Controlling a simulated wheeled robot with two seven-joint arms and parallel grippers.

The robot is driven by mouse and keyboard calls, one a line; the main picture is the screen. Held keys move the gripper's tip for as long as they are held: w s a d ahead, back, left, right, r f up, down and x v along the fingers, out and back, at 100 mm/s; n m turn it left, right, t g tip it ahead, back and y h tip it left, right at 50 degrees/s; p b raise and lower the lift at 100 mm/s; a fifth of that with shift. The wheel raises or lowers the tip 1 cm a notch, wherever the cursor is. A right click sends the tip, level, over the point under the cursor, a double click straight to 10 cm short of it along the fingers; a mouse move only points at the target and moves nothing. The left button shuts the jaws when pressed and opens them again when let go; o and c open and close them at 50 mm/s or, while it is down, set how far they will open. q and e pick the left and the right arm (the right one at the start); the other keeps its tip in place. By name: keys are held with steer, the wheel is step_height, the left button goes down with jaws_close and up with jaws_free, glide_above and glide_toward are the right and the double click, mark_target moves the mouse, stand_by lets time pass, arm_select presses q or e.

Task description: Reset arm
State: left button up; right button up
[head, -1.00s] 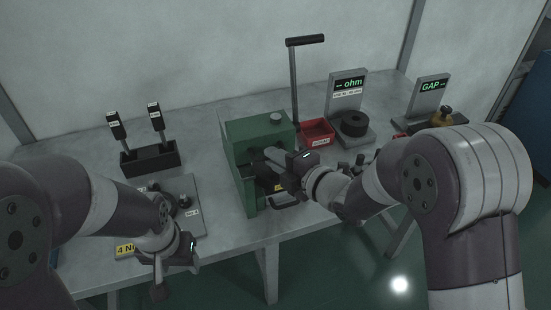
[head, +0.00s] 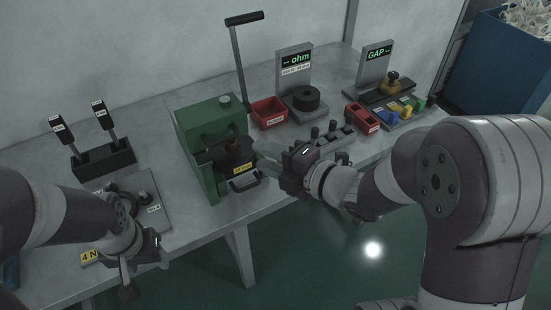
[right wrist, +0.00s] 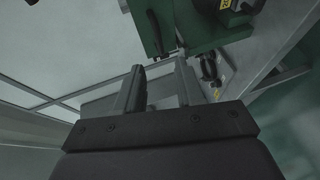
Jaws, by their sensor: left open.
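My right gripper (head: 266,155) is just right of the green press (head: 206,122) in the head view. In the right wrist view its two fingers (right wrist: 159,88) stand apart with nothing between them, and the green press (right wrist: 185,22) shows beyond them. My left gripper (head: 128,278) hangs at the table's front edge, at the lower left of the head view, near the grey plate (head: 158,207). It is open; nothing shows in it.
The press has a tall black-topped lever (head: 238,65). Red bins (head: 268,113), an ohm display stand (head: 294,75), a GAP display stand (head: 374,65) and a black block with two tools (head: 104,158) stand on the table (head: 150,115). Open floor lies in front.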

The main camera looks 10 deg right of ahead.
steer(key=v, duration=0.2)
steer(key=shift+s+d, duration=0.15)
steer(key=shift+s, duration=0.05)
steer(key=s+d+f+m+g+h+p, duration=0.1)
steer(key=d+f+m+g+h, duration=0.1)
steer(key=d+f+m+h, duration=0.5)
steer(key=s+d+f+m+g+h+p, duration=0.1)
steer(key=d+m+g+h+p, duration=0.15)
steer(key=d+m, duration=0.55)
steer(key=s+a+r+m+g+p, duration=0.3)
steer(key=s+a+m+g, duration=0.3)
steer(key=m, duration=0.4)
steer(key=shift+s+a+r+h+p, duration=0.25)
steer(key=shift+s+a+h+p, duration=0.1)
steer(key=shift+s+p, duration=0.3)
